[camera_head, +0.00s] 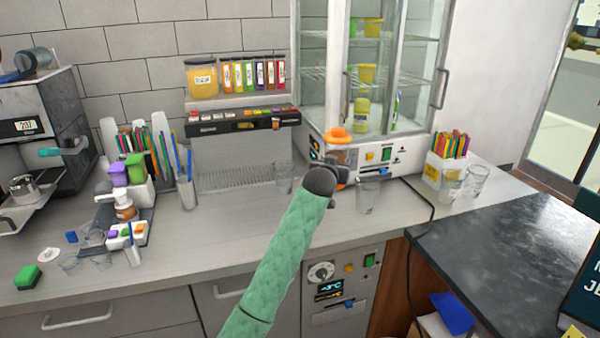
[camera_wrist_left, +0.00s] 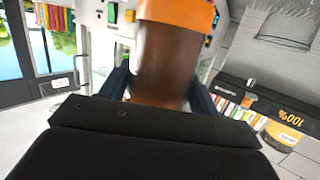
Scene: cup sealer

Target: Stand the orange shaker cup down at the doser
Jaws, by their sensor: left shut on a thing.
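The orange shaker cup (camera_head: 338,136) shows an orange top and a brownish body in the head view, in front of the glass cabinet's base. My left gripper (camera_head: 341,176) is shut on it, partly hidden behind my green-sleeved arm. In the left wrist view the cup (camera_wrist_left: 165,60) fills the space between the two dark fingers (camera_wrist_left: 160,92). The doser (camera_head: 243,124) is the dark bar with coloured buttons on the back wall, left of the cup. Its ribbed drip grid (camera_head: 232,180) lies below it. I cannot tell whether the cup touches the counter. My right gripper is not in view.
A clear glass (camera_head: 284,177) stands at the grid's right end, and another glass (camera_head: 367,194) stands right of my gripper. The glass cabinet (camera_head: 372,70) is behind the cup.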

